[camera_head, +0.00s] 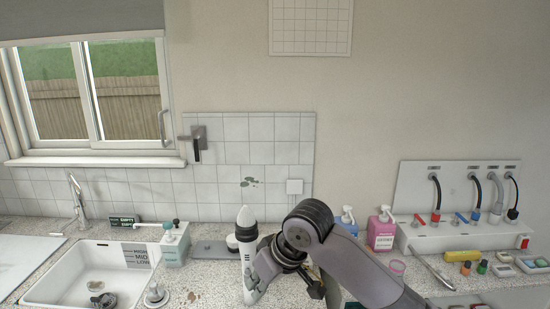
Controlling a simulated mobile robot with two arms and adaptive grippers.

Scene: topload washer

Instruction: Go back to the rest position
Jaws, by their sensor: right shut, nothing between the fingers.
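My right arm comes in from the lower right and bends over the counter in the head view. The dark parts of my right gripper (315,287) show low in the middle, under the bend of the arm. It is shut with nothing seen in it, and my arm partly hides it. My left gripper is not in view.
The counter holds a white sink (45,285) with a faucet (78,200) at the left. A soap dispenser (174,245) stands beside the sink. A pink bottle (381,232) and a white hose panel (455,237) stand at the right. Several small items lie before the panel.

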